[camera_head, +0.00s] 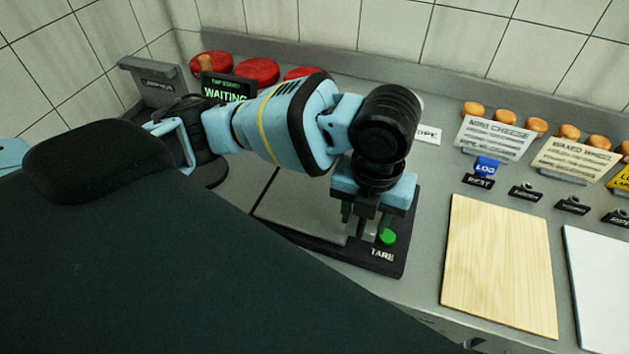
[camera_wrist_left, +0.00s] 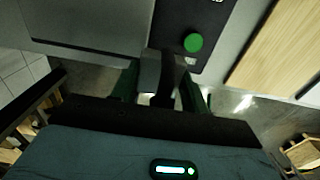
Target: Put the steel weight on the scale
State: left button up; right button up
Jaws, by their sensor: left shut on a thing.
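The scale has a flat grey plate (camera_head: 300,208) on a black base with a green TARE button (camera_head: 388,237) at its right. Its plate also shows in the left wrist view (camera_wrist_left: 90,28). My left gripper (camera_head: 362,218) points down over the right end of the scale, beside the green button. It is shut on the steel weight (camera_wrist_left: 150,70), a small grey piece between the fingers in the left wrist view. In the head view the fingers mostly hide the weight. I cannot tell its height over the scale. My right gripper is not in view.
A display (camera_head: 227,90) reading WAITING stands behind the scale, with red wheels (camera_head: 256,70) behind it. A wooden board (camera_head: 500,262) and a white board (camera_head: 600,285) lie at the right. Small cheeses and sign cards line the back right.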

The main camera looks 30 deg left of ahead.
pick_arm(q)
send_over(315, 191)
jog(key=d, duration=0.1)
jog(key=shift+s+d+f, duration=0.1)
jog(key=shift+s+f, duration=0.15)
jog(key=shift+f, duration=0.3)
jog(key=shift+w+a, duration=0.15)
jog(key=shift+a, duration=0.25)
jog(key=shift+a+f, duration=0.3)
jog(key=shift+w+f, duration=0.1)
jog(key=shift+f, duration=1.4)
jog(key=shift+f, duration=0.1)
jog(key=o, duration=1.3)
jog(key=shift+f, duration=0.1)
jog(key=shift+o, duration=0.2)
notch_tip(315, 191, up, 12)
jog(key=shift+p, duration=0.45)
